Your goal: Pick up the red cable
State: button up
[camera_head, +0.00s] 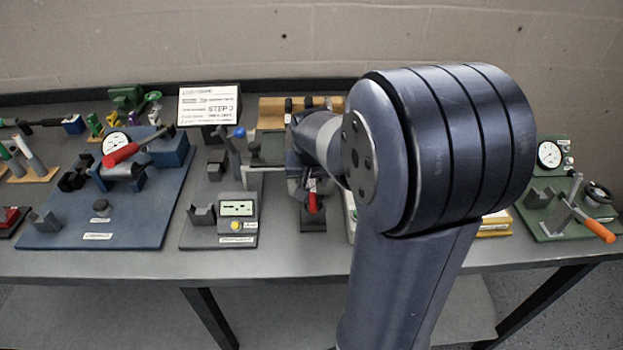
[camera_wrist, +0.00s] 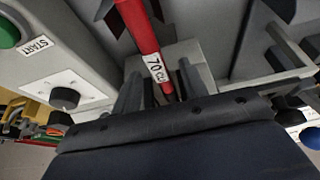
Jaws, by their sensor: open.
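The red cable (camera_head: 313,203) stands on a small dark base, partly hidden by my gripper and arm in the head view. In the wrist view the red cable (camera_wrist: 141,28) is a straight red length with a white label reading "70" and blurred letters. My gripper (camera_head: 306,178) is over the bench by the cable's upper end. In the wrist view my gripper (camera_wrist: 160,88) is open, with a grey finger on each side of the cable's labelled end. I cannot tell whether either finger touches it.
A grey unit with a small display (camera_head: 237,208) stands left of the cable. A blue board (camera_head: 140,235) with fixtures lies farther left, and a green board with an orange-handled lever (camera_head: 598,230) is at far right. My arm hides the bench's middle right.

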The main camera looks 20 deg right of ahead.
grip_shut()
dwell(0.3)
dwell(0.3)
